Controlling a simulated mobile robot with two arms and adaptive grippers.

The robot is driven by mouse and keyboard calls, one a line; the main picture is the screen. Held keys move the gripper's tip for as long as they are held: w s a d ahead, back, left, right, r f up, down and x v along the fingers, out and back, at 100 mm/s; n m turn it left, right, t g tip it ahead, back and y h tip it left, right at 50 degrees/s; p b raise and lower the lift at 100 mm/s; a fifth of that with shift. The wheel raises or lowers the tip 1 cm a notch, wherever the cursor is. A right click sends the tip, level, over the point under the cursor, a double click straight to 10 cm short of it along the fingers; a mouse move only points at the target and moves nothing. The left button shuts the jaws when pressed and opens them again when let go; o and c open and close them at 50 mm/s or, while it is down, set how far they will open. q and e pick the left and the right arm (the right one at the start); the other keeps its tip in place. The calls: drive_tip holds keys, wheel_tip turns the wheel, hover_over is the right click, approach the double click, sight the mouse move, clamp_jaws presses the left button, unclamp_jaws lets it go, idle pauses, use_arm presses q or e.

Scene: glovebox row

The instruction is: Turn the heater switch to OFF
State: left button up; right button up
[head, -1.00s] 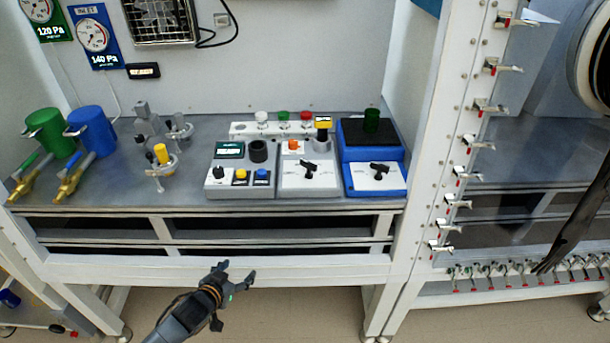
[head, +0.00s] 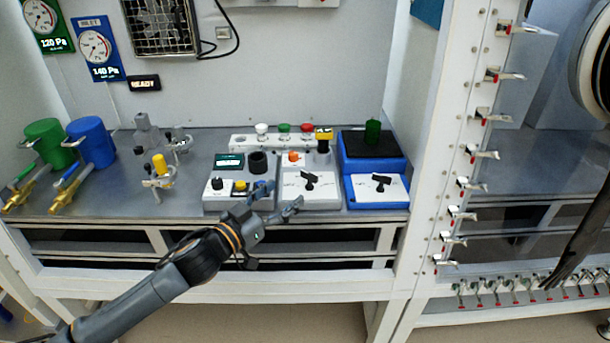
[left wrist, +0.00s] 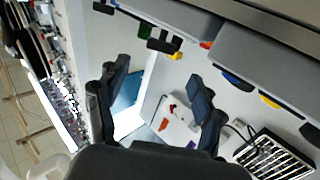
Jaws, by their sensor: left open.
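Two black lever switches show in the head view. One (head: 309,180) is on the front of the grey middle unit (head: 325,203), the other (head: 381,182) on the blue unit (head: 404,190) with a black top. Their labels are too small to read, so I cannot tell which is the heater switch. My left gripper (head: 284,197) is open and empty, just left of and in front of the grey unit's lever, apparently apart from it. In the left wrist view, the open fingers (left wrist: 155,103) show below a black lever (left wrist: 165,45), with a gap between. My right gripper is not in view.
A grey control box (head: 225,203) with a black knob, yellow button and dark display stands left of the middle unit; my gripper partly covers it. Blue (head: 92,143) and green (head: 50,145) cylinders stand farther left. A white frame post (head: 428,150) rises on the right.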

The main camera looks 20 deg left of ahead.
sight(309, 176)
use_arm(q)
drive_tip(key=p+x, duration=0.1)
drive_tip(key=x, duration=0.7)
drive_tip(key=shift+w+d, duration=0.1)
drive_tip(key=shift+w, duration=0.2)
drive_tip(key=c, duration=1.2)
drive_tip(key=shift+o, duration=0.2)
drive_tip(key=shift+s+d+n+t+y, duration=0.1)
drive_tip(key=shift+d+n+t+y, duration=0.15)
drive_tip(key=shift+n+y, duration=0.3)
drive_tip(key=shift+n+t+y+b, duration=0.4)
drive_tip(key=shift+n+y, duration=0.25)
drive_tip(key=shift+y, duration=0.5)
drive_tip(key=shift+n+y+b, duration=1.3)
drive_tip(key=shift+n+y, duration=0.1)
drive_tip(key=shift+y, duration=0.9)
drive_tip(key=shift+r, duration=0.1)
